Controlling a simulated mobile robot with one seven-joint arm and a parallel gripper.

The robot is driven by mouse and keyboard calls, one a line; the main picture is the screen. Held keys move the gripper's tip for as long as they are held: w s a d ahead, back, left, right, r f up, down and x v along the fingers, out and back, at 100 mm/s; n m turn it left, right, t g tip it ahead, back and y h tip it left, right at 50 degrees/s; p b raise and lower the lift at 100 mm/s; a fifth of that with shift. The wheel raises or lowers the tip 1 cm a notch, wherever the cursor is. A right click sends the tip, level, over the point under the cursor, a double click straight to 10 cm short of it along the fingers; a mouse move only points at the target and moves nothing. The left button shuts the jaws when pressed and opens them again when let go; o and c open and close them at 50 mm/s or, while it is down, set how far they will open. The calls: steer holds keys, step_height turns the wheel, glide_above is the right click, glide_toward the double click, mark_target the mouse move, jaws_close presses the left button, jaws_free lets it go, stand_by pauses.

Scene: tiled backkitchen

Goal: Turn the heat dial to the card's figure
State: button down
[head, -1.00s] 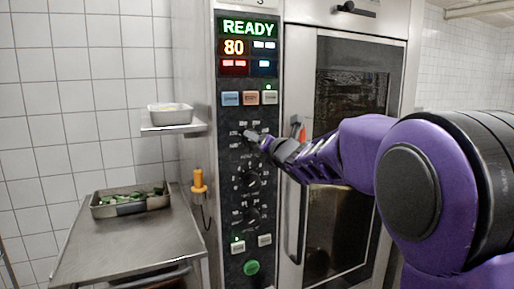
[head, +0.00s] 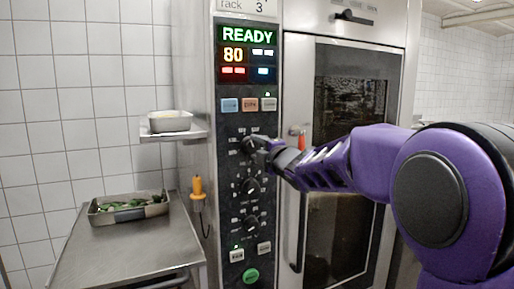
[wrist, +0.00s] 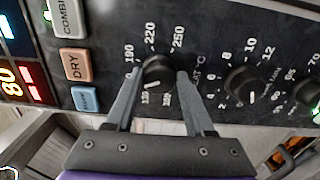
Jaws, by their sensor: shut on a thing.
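The heat dial (wrist: 158,70) is a round black knob on the oven's dark control panel, marked HEAT °C with figures such as 190, 220 and 250 around it.
Two more knobs (head: 251,187) sit below, with buttons (head: 251,104) above and a display (head: 233,54) reading 80 under READY. A steel table (head: 125,247) with a tray of greens (head: 130,206) stands left. The oven door handle (head: 299,230) is right.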

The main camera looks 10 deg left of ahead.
steer(key=m+p, duration=0.1)
steer(key=m, duration=0.5)
steer(key=shift+m+p, duration=0.3)
steer(key=m+p, duration=0.1)
steer(key=m, duration=0.2)
steer(key=shift+m, duration=0.3)
steer(key=m+p, duration=0.1)
steer(key=m, duration=0.2)
steer(key=shift+a+m, duration=0.1)
steer(key=shift+m, duration=0.2)
steer(key=m+p, duration=0.1)
steer(key=m, duration=0.2)
steer(key=shift+s+m+p, duration=0.1)
steer(key=shift+m+p, duration=0.2)
steer(key=m, duration=0.3)
steer(key=shift+a+f+m+p, duration=0.1)
steer(key=shift+m+p, duration=0.2)
steer(key=shift+p, duration=0.1)
steer(key=m, duration=0.6)
steer(key=shift+s+a, duration=0.1)
steer(key=shift+m, duration=0.3)
